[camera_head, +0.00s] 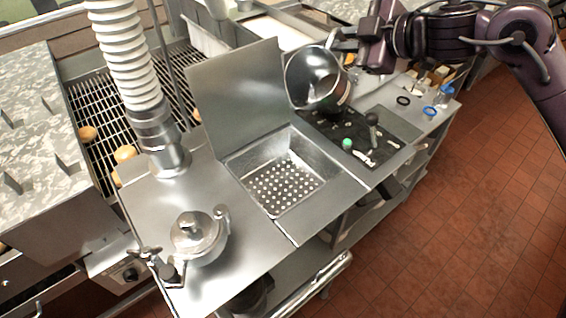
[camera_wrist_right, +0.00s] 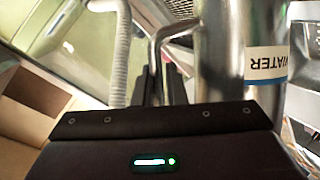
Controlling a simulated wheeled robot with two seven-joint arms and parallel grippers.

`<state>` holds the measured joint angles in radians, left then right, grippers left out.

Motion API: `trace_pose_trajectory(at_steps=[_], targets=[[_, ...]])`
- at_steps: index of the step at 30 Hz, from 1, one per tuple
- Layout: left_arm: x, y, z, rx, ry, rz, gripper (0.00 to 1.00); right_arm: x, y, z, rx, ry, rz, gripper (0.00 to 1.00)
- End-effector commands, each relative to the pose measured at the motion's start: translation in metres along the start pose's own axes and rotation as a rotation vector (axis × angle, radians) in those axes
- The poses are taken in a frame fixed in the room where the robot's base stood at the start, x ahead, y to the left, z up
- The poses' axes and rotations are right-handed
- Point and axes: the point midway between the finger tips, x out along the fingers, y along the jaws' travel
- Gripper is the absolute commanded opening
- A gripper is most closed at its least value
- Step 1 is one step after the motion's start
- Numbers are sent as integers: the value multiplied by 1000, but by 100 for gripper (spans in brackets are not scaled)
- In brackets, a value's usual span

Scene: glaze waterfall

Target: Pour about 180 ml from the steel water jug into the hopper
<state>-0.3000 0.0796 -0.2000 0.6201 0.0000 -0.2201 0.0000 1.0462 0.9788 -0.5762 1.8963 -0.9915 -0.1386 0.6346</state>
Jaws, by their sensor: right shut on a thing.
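The steel water jug (camera_head: 312,72) is held up in the head view, tilted, with its round mouth showing. It is above the dark mat, to the right of the basin and its raised panel. My right gripper (camera_head: 350,45) is shut on the jug. In the right wrist view its dark fingers (camera_wrist_right: 160,85) are at the jug's bent handle, beside the jug wall (camera_wrist_right: 222,60) with its WATER label. A square steel basin with a perforated floor, which looks like the hopper (camera_head: 240,168), is set in the counter. No stream of water shows. My left gripper is not in view.
An upright steel panel (camera_head: 237,97) stands behind the basin. A lidded steel pot (camera_head: 196,238) and a white ribbed hose (camera_head: 125,55) are at the left. Small tools lie on the dark mat (camera_head: 345,128). Small blue-topped containers (camera_head: 444,92) stand at the right.

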Motion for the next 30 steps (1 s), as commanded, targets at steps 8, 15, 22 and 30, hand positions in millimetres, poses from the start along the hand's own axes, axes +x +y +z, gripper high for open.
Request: trace_pose_trajectory(at_steps=[8,15,22,30], targets=[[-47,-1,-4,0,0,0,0,7,15,23,255,52,-99,0],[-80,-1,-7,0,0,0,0,17,19,47,460,95,-184,0],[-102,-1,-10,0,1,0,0,24,18,60,615,127,-251,0],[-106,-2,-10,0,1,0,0,32,10,73,725,150,-299,0]])
